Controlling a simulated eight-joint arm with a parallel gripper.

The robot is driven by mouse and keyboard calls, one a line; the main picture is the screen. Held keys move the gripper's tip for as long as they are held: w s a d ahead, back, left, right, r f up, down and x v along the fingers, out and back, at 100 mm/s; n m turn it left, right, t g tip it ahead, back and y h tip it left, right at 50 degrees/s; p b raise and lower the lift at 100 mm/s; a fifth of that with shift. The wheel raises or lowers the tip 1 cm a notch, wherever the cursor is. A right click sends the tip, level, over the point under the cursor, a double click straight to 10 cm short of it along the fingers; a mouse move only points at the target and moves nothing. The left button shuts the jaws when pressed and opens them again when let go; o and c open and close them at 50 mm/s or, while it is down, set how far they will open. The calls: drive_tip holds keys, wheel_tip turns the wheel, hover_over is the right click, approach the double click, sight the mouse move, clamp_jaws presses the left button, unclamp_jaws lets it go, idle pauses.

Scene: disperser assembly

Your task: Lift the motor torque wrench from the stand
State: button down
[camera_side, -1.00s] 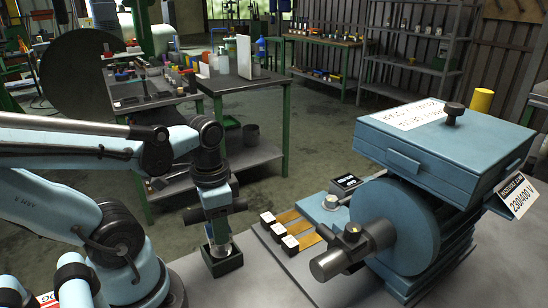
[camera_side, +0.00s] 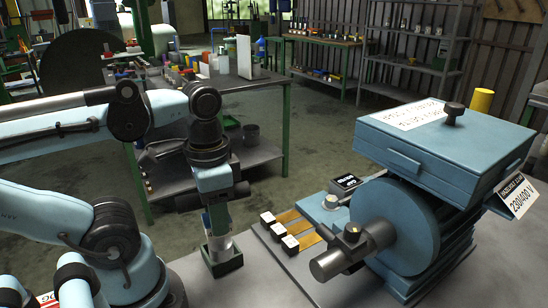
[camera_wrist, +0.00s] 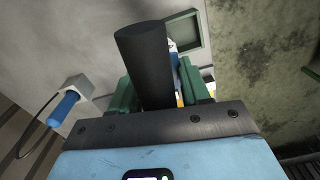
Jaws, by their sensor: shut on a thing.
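My gripper (camera_side: 216,220) points straight down over the dark green square stand (camera_side: 224,266) on the grey bench. It is shut on the motor torque wrench, whose pale lower part (camera_side: 220,244) shows below the fingers, upright, at the stand's mouth. I cannot tell whether its lower end is still inside the stand. In the wrist view, a black cylinder (camera_wrist: 146,62) stands in front of the two green fingers and hides much of the grip. A green square rim (camera_wrist: 196,30), probably the stand, shows just beyond it.
A large blue motor (camera_side: 400,225) with a grey shaft fills the right of the bench. Several small white-topped blocks (camera_side: 278,235) lie between it and the stand. A blue-handled tool (camera_wrist: 64,108) in a pale block is left in the wrist view.

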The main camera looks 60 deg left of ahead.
drive_tip(key=s+d+r, duration=0.2)
drive_tip(key=d+r, duration=0.2)
drive_tip(key=d, duration=0.3)
drive_tip(key=shift+r, duration=0.25)
